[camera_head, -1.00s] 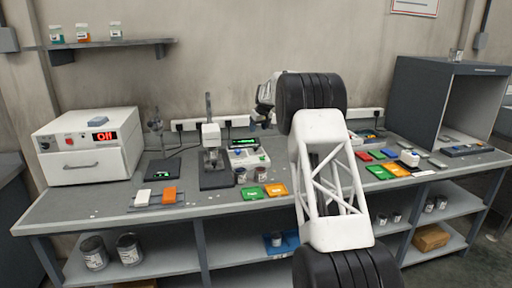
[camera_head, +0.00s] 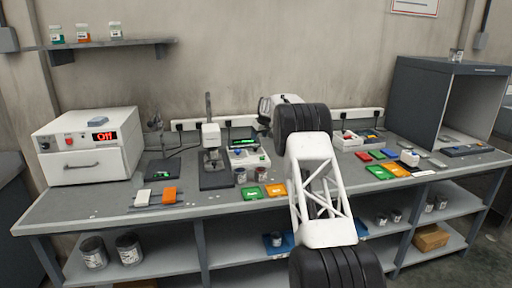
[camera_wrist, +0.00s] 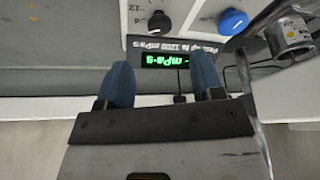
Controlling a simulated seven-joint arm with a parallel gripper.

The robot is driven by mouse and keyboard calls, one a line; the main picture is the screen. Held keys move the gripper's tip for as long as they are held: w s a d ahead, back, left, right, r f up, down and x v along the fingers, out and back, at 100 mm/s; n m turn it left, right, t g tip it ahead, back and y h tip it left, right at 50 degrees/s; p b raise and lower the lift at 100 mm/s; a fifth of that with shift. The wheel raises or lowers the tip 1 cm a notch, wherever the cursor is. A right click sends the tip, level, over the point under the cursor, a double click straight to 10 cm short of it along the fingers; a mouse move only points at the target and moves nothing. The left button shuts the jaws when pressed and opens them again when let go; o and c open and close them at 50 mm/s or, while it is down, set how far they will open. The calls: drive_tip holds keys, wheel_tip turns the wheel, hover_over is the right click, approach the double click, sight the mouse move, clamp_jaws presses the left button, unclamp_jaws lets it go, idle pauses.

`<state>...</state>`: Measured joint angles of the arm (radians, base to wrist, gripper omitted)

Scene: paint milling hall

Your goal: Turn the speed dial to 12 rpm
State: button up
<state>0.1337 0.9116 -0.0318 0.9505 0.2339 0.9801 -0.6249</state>
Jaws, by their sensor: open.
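The black dial (camera_wrist: 159,23) sits on a pale panel at the top of the wrist view, with scale marks including 12 beside it. The picture is upside down there, and I cannot read the dial's setting. A blue knob (camera_wrist: 232,21) is to its right. A green-lit display (camera_wrist: 165,60) reading mPa·s lies below the dial in that view. My gripper (camera_wrist: 163,72) is open and empty, its two blue fingers apart and pointing towards the panel, with the dial beyond their tips. In the head view the white instrument (camera_head: 250,158) stands mid-bench; the dial is too small to make out.
A metal cylinder (camera_wrist: 291,33) is at the right of the wrist view. On the bench (camera_head: 110,213), a stand instrument (camera_head: 213,165), small cans and green (camera_head: 252,192) and orange (camera_head: 276,190) cards are close by. A white oven (camera_head: 90,147) is at the left.

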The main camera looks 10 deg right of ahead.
sight(255, 147)
drive_tip(key=shift+f, duration=0.15)
drive_tip(key=shift+x, duration=3.75)
drive_tip(key=c, duration=0.9)
